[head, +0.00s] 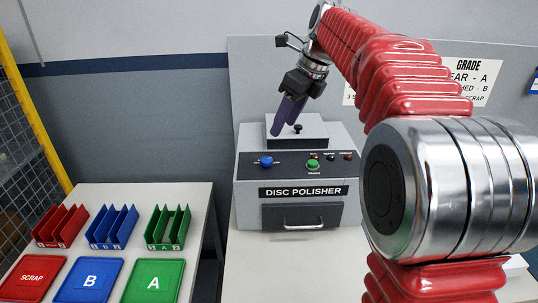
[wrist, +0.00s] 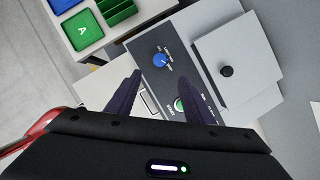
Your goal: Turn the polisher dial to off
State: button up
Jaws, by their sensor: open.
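The disc polisher (head: 250,212) is a grey box with a dark sloped control panel and a front drawer with a handle. Its blue dial (head: 266,161) sits at the left of the panel, and it also shows in the wrist view (wrist: 160,61) with small white markings around it that I cannot read. A green button (head: 313,164) is to the right of the dial. My gripper (head: 288,127) is above the polisher, pointing down, its dark fingers apart and empty. In the wrist view the fingers (wrist: 178,88) straddle part of the panel, and the dial lies beyond them, untouched.
A lid with a black knob (wrist: 226,71) tops the polisher. At the left, a table holds red, blue and green racks (head: 112,228) and flat mats marked SCRAP, B and A (head: 153,281). A yellow-framed mesh (head: 38,110) stands far left. A grade sign (head: 470,80) hangs behind.

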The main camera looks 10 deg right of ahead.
aim_at(267, 159)
jog(key=x, duration=1.3)
jog(key=shift+a+f, duration=0.1)
jog(key=shift+a, duration=0.05)
